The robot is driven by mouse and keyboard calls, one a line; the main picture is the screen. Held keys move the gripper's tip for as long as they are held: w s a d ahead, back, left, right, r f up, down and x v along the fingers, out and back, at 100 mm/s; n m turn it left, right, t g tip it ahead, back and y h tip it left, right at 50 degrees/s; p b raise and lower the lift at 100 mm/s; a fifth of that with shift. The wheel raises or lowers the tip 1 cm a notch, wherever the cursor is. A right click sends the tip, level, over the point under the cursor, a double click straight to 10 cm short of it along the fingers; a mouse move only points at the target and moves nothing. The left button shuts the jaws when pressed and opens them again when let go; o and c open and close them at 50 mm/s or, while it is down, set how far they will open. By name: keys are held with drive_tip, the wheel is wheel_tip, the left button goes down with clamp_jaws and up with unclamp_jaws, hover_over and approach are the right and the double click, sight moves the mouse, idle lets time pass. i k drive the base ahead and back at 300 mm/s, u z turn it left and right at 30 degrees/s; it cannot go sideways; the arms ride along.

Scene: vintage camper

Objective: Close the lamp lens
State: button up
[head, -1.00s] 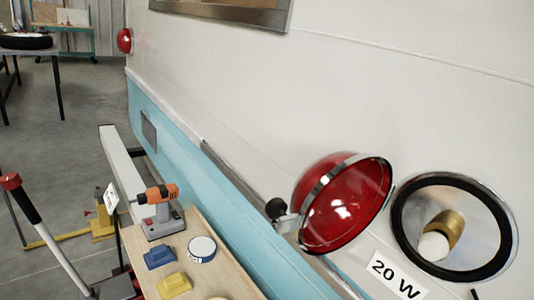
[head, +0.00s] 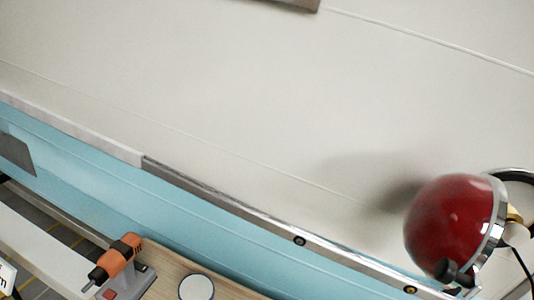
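The red lamp lens (head: 450,225) is at the right in the head view. I see its domed outer side. It stands swung out from the lamp housing, with a chrome rim (head: 494,225) along its right edge and a black knob (head: 455,272) at its lower edge. Behind it, the dark ring of the lamp housing (head: 512,174) shows only in part. The brass bulb base (head: 514,214) and white bulb (head: 516,235) are partly visible beside the rim. My gripper is not in view.
The white camper wall (head: 220,100) fills most of the view, above a metal trim strip (head: 240,208) and a blue lower panel (head: 190,230).

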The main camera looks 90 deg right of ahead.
sight(455, 222)
drive_tip(key=u, duration=0.05)
drive_tip(key=i, duration=1.6)
drive_tip(key=z, duration=2.1)
drive_tip(key=i, duration=0.1)
drive_tip(key=z, duration=2.15)
drive_tip(key=k, duration=0.45)
drive_tip(key=z, duration=0.2)
drive_tip(key=i, duration=0.45)
drive_tip(key=u, duration=0.1)
